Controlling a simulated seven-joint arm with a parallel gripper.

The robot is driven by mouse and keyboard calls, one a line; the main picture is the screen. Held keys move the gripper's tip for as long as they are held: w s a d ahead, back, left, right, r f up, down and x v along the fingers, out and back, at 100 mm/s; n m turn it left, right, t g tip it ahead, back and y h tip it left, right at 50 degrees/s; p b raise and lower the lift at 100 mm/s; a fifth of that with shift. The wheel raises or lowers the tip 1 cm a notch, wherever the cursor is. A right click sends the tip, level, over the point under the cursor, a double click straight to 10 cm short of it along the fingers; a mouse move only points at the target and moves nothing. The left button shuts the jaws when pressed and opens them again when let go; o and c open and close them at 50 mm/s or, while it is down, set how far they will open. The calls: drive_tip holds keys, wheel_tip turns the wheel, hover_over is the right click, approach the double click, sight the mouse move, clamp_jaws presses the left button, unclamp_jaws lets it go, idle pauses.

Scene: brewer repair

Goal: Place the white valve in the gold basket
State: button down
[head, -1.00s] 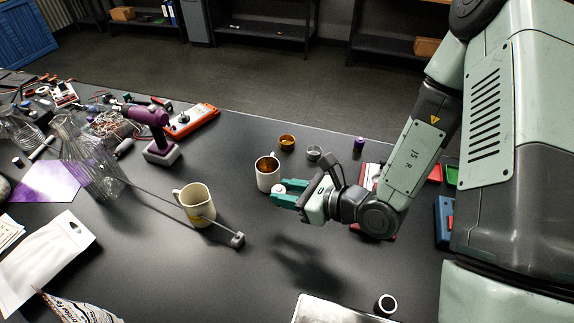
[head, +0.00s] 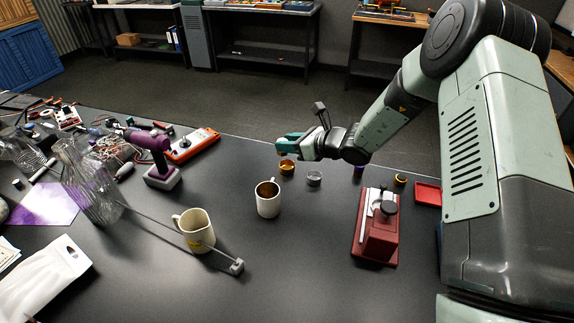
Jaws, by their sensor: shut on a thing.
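My gripper (head: 286,146), with green fingers, is shut on the white valve (head: 281,150). Only a small pale part of the valve shows at the fingertips. The gold basket (head: 287,168) is a small round cup on the dark table, just below the fingertips in the picture. The valve appears held above the basket's rim; the exact height and alignment are hard to tell.
A silver basket (head: 314,178) stands just right of the gold one. A white mug (head: 268,204) and a cream mug (head: 194,231) stand nearer. A red device (head: 377,232) is at the right. A purple drill (head: 156,160) is at the left.

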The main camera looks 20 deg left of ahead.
drive_tip(key=w+a+r+m+t, duration=0.1)
drive_tip(key=w, duration=0.7)
hover_over(292, 172)
drive_tip(key=f, duration=1)
drive_tip(key=shift+w+a+f, duration=0.15)
drive_tip(key=shift+w+f, duration=0.1)
drive_tip(key=shift+f, duration=1.95)
drive_tip(key=c, duration=0.8)
unclamp_jaws()
drive_tip(key=shift+f, duration=0.15)
drive_tip(key=shift+o, duration=0.2)
